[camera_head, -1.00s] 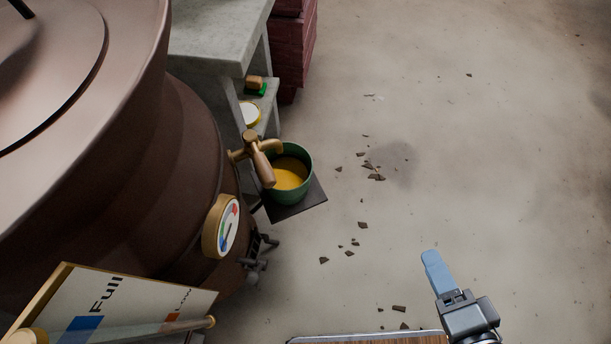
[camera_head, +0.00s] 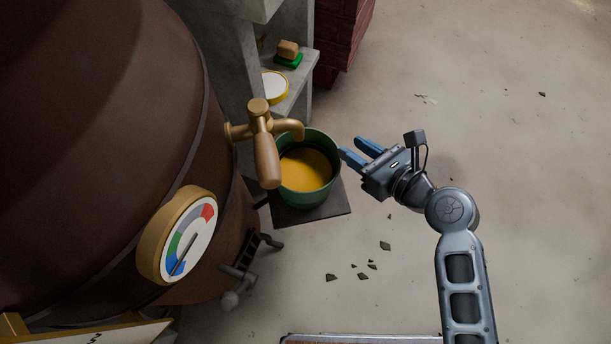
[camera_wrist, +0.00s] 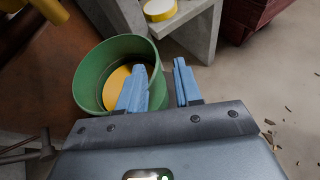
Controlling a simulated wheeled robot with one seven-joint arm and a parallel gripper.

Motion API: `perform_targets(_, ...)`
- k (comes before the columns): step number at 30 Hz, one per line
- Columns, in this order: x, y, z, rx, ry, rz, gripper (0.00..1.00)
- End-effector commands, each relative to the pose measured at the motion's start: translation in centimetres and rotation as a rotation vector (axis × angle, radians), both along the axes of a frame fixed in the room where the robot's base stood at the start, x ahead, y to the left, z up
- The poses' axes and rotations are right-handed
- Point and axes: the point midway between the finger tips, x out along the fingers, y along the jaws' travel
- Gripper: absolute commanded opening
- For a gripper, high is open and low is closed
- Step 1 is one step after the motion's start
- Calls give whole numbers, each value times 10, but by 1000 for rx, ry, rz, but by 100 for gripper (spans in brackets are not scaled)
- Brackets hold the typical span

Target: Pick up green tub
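The green tub (camera_head: 322,192) stands upright on a dark square plate (camera_head: 326,211), under the brass tap of the brown tank. It holds a yellow-orange liquid (camera_head: 305,170). My gripper (camera_head: 350,148) is just right of the tub, its blue fingers pointing at the tub's right rim. The fingers are apart with nothing held. In the wrist view the green tub (camera_wrist: 88,72) is at left and my gripper (camera_wrist: 160,72) has its left finger overlapping the tub's opening in the picture and its right finger outside the wall. Whether a finger touches the tub I cannot tell.
The brass tap (camera_head: 265,145) hangs over the tub's left side. The brown tank (camera_head: 110,150) with a gauge (camera_head: 188,238) fills the left. A concrete shelf (camera_head: 300,82) with a yellow-rimmed round item (camera_head: 273,87) is behind. Open floor with dark shards lies right.

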Motion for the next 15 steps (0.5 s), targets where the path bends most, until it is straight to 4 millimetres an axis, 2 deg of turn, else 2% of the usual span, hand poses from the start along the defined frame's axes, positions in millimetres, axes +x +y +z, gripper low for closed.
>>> perform_targets(11,19,27,-23,-3,-2,3,34)
perform_targets(15,32,39,-29,-3,-2,2,34)
